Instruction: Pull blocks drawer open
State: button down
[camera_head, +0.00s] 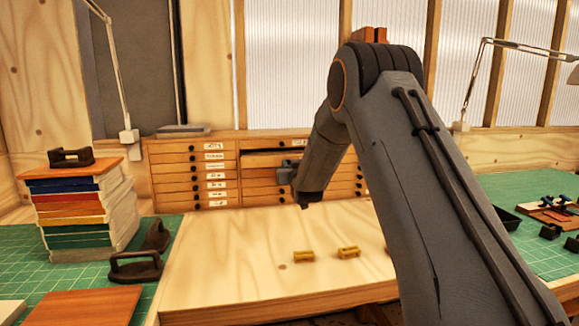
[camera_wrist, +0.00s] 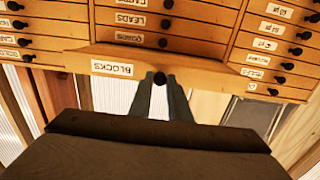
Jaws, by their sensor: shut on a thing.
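The blocks drawer (camera_wrist: 205,64), with a white label reading BLOCKS, fills the middle of the wrist view. Its front stands out from the neighbouring drawer fronts, so it is partly open. My gripper (camera_wrist: 160,82) is shut on the drawer's dark round knob (camera_wrist: 159,78), one finger on each side.
A stack of books (camera_head: 75,210) and dark handled tools (camera_head: 137,267) are at the left. A black tray (camera_head: 508,217) is at the right.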

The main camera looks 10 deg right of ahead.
jog(key=c, duration=1.7)
grip_release()
jog(key=shift+o, duration=0.2)
jog(key=shift+s, duration=0.1)
jog(key=s+b, duration=0.2)
jog(key=s, duration=0.5)
jog(key=shift+s+b, duration=0.3)
jog(key=s+f+g, duration=0.4)
jog(key=s+f, duration=0.2)
jog(key=s, duration=0.4)
jog(key=s+f+g, duration=0.4)
jog(key=s+f, duration=0.2)
jog(key=s, duration=0.4)
jog(key=s+f+g, duration=0.4)
jog(key=s+f, duration=0.2)
jog(key=s, duration=0.4)
jog(key=s+f+g, duration=0.2)
jog(key=s+g, duration=0.2)
jog(key=s, duration=1.2)
jog(key=shift+s+f+g, duration=0.3)
jog(key=shift+s+g, duration=0.1)
